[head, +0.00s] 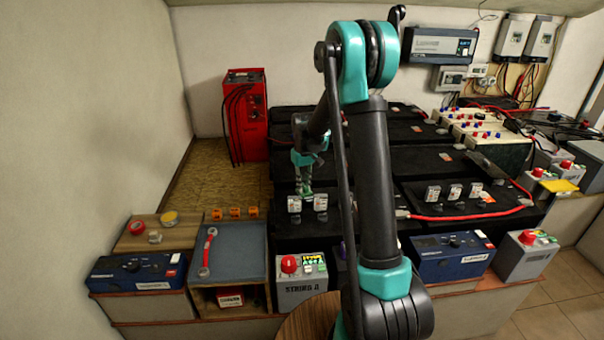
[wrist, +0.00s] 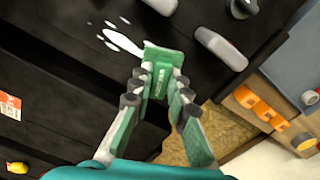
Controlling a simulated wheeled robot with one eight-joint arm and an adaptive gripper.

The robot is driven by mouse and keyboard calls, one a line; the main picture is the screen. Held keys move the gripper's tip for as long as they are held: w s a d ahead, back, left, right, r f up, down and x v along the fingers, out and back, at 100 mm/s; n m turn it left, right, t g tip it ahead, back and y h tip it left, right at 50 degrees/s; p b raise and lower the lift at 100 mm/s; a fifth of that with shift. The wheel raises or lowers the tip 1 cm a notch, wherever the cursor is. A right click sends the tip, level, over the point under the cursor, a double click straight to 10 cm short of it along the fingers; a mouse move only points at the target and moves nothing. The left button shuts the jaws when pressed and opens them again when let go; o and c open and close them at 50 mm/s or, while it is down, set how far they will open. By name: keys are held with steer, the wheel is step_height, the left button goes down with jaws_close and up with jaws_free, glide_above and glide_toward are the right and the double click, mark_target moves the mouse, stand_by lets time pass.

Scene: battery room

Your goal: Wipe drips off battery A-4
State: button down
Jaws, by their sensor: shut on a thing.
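In the wrist view, white drips (wrist: 122,42) lie on a black battery top (wrist: 75,62): a longer streak and several small spots. I cannot read which battery this is. My gripper (wrist: 158,92) is shut on a small green piece (wrist: 165,58) and holds it over this top. The green piece meets or covers the right end of the streak; I cannot tell if it presses on the surface. In the head view my gripper (head: 304,178) points down over a black battery behind two white-grey blocks (head: 307,204). The drips cannot be made out there.
Grey blocks (wrist: 220,48) stand close to the gripper. A red unit (head: 245,115) stands at the back left. A red cable (head: 465,215) crosses the batteries at right. Orange pieces (head: 235,212), a grey tray (head: 238,250) and the String A box (head: 301,275) are along the front.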

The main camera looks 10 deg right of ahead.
mark_target(304, 185)
steer(key=shift+w+r, duration=0.1)
steer(key=shift+r, duration=2.6)
